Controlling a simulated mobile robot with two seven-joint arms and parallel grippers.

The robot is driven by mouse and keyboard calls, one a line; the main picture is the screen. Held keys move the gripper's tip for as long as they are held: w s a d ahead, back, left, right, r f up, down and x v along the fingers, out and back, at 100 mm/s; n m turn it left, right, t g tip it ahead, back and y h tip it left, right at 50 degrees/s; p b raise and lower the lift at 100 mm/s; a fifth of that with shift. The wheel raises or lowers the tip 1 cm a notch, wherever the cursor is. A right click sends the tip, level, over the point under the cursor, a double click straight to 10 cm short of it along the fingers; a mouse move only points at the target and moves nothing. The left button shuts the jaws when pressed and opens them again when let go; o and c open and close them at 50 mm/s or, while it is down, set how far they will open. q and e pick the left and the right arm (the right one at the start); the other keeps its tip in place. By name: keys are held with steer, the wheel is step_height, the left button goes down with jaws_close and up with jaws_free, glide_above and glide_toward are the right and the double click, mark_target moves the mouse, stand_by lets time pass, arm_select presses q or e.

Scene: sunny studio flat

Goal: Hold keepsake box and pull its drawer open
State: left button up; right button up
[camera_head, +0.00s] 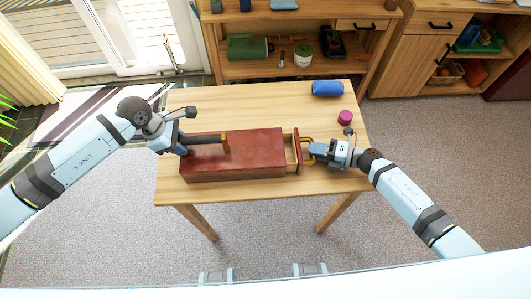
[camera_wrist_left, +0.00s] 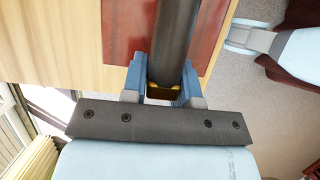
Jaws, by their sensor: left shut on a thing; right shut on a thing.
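The keepsake box (camera_head: 232,165) is a long dark-red box lying on the wooden table. A dark bar handle with yellow ends (camera_head: 207,138) runs along its top. My left gripper (camera_head: 184,146) is shut on the left end of this bar; in the left wrist view the blue fingers (camera_wrist_left: 163,82) sit on either side of the dark bar (camera_wrist_left: 174,40). The drawer (camera_head: 291,155) stands partly out of the box's right end, with a gap showing behind its red front. My right gripper (camera_head: 311,149) is shut on the yellowish drawer handle (camera_head: 307,141); its fingertips are partly hidden.
A blue cylinder-like object (camera_head: 327,88) and a small magenta object (camera_head: 345,117) lie at the back right of the table (camera_head: 255,98). The table's back middle is clear. A wooden shelf (camera_head: 290,68) with several items stands behind.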

steer(key=shift+d, duration=4.5)
steer(key=o, duration=0.8)
steer(key=shift+o, duration=0.2)
steer(key=shift+a, duration=0.1)
steer(key=shift+v, duration=3.55)
arm_select(q)
steer(key=o, duration=0.9)
steer(key=shift+o, duration=0.2)
steer(key=shift+r, duration=0.1)
